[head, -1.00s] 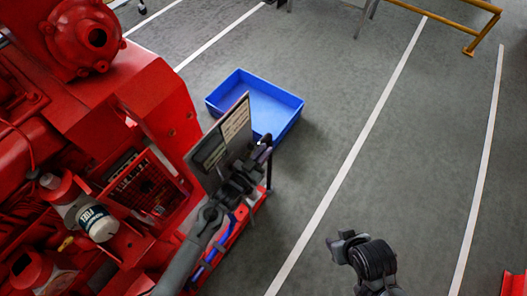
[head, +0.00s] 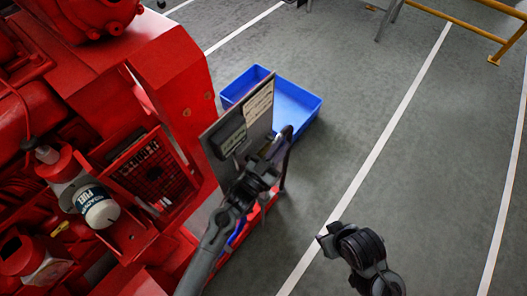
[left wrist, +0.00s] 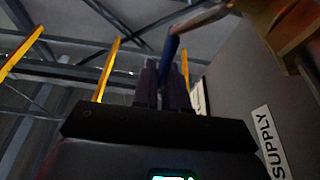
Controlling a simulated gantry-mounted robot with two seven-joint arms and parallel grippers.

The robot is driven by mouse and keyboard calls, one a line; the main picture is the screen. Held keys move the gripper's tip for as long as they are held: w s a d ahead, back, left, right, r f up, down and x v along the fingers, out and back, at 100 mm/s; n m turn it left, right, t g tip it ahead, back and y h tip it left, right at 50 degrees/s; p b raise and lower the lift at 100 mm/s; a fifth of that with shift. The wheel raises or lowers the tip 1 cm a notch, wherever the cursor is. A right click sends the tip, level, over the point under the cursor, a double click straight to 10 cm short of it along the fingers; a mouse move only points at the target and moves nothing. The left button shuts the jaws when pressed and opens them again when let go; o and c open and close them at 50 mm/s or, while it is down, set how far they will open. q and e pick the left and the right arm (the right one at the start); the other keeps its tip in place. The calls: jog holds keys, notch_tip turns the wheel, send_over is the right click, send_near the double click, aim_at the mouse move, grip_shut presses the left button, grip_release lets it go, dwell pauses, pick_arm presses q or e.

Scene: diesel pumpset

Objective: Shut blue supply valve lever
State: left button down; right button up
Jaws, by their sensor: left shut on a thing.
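The blue supply valve lever (left wrist: 172,44) shows in the left wrist view as a blue bar rising from between the dark fingertips of my left gripper (left wrist: 161,84), which is shut on it. A brassy fitting (left wrist: 290,28) is at the upper right there, and a white SUPPLY label (left wrist: 269,142) is on the grey panel. In the head view my left gripper (head: 284,142) is at the right side of the upright grey panel (head: 238,125) and hides the lever. My right gripper (head: 330,238) hangs over the floor at lower right, with its finger gap unclear.
The red diesel pumpset (head: 150,90) fills the left, with a white fuel filter (head: 97,207). A blue tray (head: 300,96) lies on the floor behind the panel. A yellow rail (head: 460,25) stands at the upper right. Grey floor with white lines is open on the right.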

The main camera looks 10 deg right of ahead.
pick_arm(q)
jog(key=shift+f, duration=0.15)
jog(key=shift+a, duration=0.1)
jog(key=c, duration=1.2)
grip_release()
jog(key=shift+c, duration=0.2)
jog(key=shift+s+a, duration=0.1)
jog(key=s+a+p, duration=0.4)
jog(key=s+a, duration=0.5)
jog(key=a, duration=0.2)
jog(key=shift+a+f, duration=0.25)
jog(key=shift+f, duration=0.15)
